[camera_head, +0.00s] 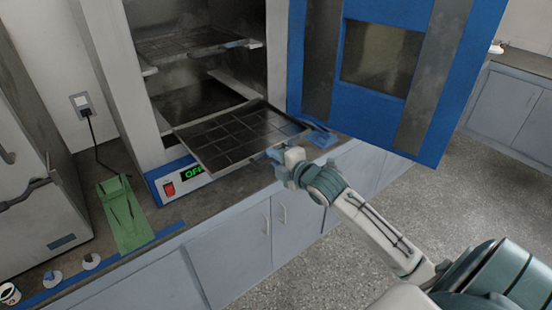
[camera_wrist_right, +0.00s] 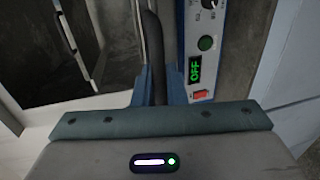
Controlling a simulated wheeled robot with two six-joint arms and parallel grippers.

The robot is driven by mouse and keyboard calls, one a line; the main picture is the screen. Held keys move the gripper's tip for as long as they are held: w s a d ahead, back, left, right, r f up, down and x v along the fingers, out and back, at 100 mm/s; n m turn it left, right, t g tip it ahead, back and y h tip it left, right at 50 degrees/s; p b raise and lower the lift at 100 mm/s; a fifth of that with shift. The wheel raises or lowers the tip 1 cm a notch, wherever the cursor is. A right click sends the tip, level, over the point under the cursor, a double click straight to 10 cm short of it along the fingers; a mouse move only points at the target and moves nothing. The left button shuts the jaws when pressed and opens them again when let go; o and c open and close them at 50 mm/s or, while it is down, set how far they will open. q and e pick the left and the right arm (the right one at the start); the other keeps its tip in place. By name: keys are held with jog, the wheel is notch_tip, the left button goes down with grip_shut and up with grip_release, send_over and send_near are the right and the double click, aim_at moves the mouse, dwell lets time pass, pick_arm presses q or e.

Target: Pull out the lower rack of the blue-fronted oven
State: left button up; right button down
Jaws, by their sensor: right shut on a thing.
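The blue-fronted oven (camera_head: 90,30) stands on the counter with its blue door (camera_head: 425,90) swung wide open to the right. Its lower rack (camera_head: 232,138), a dark tray-like grid, sticks out well past the oven front. The upper rack (camera_head: 185,43) sits inside. In the right wrist view the dark rack edge (camera_wrist_right: 152,50) runs between my blue fingers. The rack's back end is hard to make out. My left gripper is not in view.
The oven's panel (camera_head: 168,187) shows a green OFF display. A green cloth-like item (camera_head: 123,215) lies on the counter at left, beside a grey appliance (camera_head: 35,160). The floor in front of the cabinets is clear.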

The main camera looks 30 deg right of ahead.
jog(key=shift+w, duration=0.15)
jog(key=c, duration=1.6)
grip_release()
jog(key=shift+o, duration=0.2)
jog(key=v, duration=1.1)
jog(key=shift+w, duration=0.1)
